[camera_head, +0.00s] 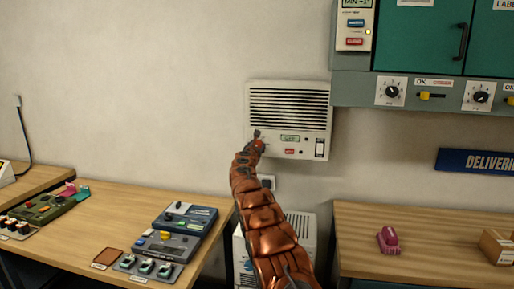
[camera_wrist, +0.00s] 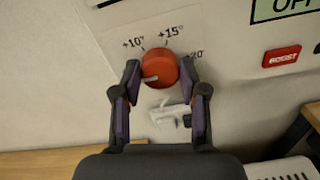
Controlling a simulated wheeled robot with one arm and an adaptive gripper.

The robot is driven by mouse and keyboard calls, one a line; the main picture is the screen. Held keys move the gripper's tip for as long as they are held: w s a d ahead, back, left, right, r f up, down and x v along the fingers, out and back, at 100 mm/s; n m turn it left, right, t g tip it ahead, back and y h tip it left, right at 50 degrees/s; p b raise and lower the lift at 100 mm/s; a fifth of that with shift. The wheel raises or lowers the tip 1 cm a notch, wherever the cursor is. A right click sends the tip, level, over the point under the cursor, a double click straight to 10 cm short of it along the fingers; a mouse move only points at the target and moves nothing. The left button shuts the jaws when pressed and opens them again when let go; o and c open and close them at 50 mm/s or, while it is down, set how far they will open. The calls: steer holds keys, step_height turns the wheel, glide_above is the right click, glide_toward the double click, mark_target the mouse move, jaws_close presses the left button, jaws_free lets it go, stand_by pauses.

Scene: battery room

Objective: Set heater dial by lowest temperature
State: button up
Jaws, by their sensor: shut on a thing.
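The pale wall heater (camera_head: 290,92) has a dark slotted grille and a front panel below it. In the wrist view its red dial (camera_wrist: 158,68) sits on a white scale marked +10°, +15° and +20. The dial's pale pointer mark faces the lower left. My gripper (camera_wrist: 160,85) is shut on the dial, with one dark finger at each side. In the head view my gripper (camera_head: 257,142) covers the dial at the heater's lower left. A green display (camera_wrist: 283,8) reads OFF, and a red BOOST button (camera_wrist: 281,56) is below it.
A wall unit (camera_head: 355,25) at the top has a display reading "MIN +1", cut off by the frame edge, and blue and red buttons. Dials and yellow switches line the teal cabinet (camera_head: 417,40). Wooden benches (camera_head: 70,240) stand left and right (camera_head: 430,235).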

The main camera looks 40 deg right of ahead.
steer(key=m+b, duration=0.5)
steer(key=m, duration=1.5)
steer(key=shift+f+m+b, duration=0.1)
steer(key=shift+m+b, duration=0.2)
steer(key=shift+b, duration=0.05)
steer(key=shift+f+m+p, duration=0.1)
steer(key=shift+m+p, duration=0.65)
steer(key=shift+m, duration=0.75)
steer(key=shift+f, duration=0.1)
steer(key=o, duration=1.1)
steer(key=shift+o, duration=0.2)
steer(key=shift+s, duration=0.1)
